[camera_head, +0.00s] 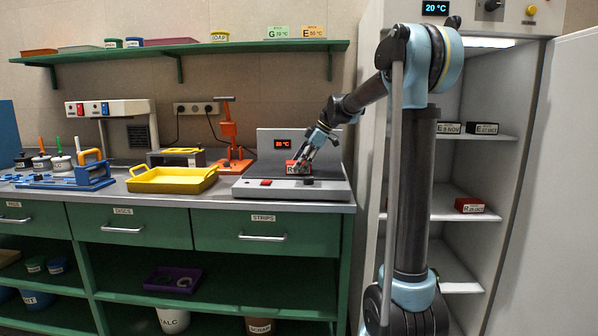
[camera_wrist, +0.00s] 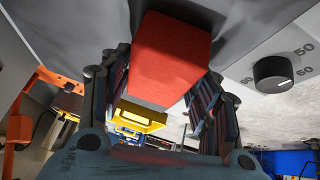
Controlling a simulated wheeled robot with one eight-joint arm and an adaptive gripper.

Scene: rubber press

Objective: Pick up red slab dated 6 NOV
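A red slab (camera_head: 293,166) with a white label starting with "R" is at the grey heated device (camera_head: 335,190), by its display. The rest of the label is hidden or too small to read. My gripper (camera_head: 303,162) is at this slab, pointing down and left. In the wrist view the red slab (camera_wrist: 168,60) sits between the two fingers of my gripper (camera_wrist: 163,88), one finger along each side. I cannot tell whether the fingers press on it. Another red slab (camera_head: 468,205) with a white date label lies on a cabinet shelf; its date is not clearly legible.
The open cabinet (camera_head: 455,170) on the right holds dark labelled slabs (camera_head: 448,128) on an upper shelf. A yellow tray (camera_head: 172,180) and an orange stand (camera_head: 231,140) are left of the heated device. A dial (camera_wrist: 273,73) shows close to the right finger.

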